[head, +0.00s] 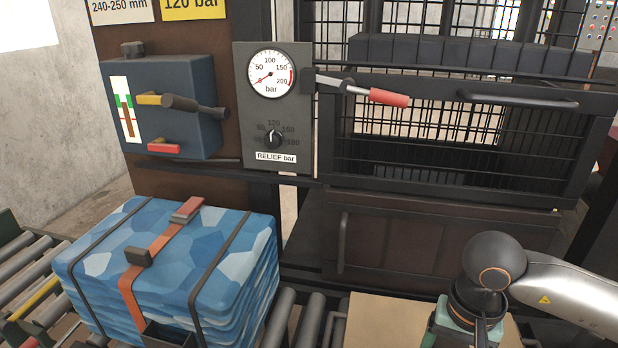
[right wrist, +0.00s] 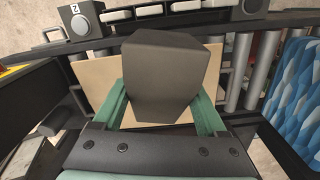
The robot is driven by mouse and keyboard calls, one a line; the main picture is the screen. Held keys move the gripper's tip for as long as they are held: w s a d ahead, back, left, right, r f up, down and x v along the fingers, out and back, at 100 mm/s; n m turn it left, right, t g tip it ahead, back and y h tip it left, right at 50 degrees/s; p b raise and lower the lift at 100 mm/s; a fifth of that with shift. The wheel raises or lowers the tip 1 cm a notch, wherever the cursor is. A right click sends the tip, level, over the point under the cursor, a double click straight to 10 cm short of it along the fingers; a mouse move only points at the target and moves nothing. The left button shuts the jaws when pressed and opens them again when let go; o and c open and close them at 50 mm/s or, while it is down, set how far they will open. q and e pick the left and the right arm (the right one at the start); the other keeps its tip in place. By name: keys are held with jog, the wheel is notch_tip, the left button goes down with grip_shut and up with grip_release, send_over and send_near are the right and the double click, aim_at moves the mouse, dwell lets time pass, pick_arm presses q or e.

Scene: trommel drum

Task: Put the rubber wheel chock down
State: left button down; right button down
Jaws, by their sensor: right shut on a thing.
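The rubber wheel chock (right wrist: 165,65) is a dark, blocky wedge in the right wrist view. My right gripper (right wrist: 161,100) is shut on it, with a green finger on each side. The chock is over a tan board (right wrist: 105,72); I cannot tell whether it touches the board. In the head view the board (head: 375,322) lies at the bottom, and my right arm comes in from the right above its right part. The chock is out of sight in that view. My left gripper is not in view.
A strapped blue patterned stack (head: 150,250) sits on the roller conveyor (head: 308,318) left of the board. Behind stand a mesh guard door (head: 450,140), a gauge panel (head: 250,120) and a red-handled lever (head: 388,97). The board's left part is bare.

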jog(key=n, duration=0.1)
jog(key=a+r+n, duration=0.1)
jog(key=n+p, duration=0.1)
jog(key=n, duration=0.1)
jog(key=shift+w+a+r, duration=0.2)
jog(key=shift+w+r, duration=0.05)
jog(key=shift+w, duration=0.1)
jog(key=shift+a+n, duration=0.15)
jog(key=shift+n, duration=0.45)
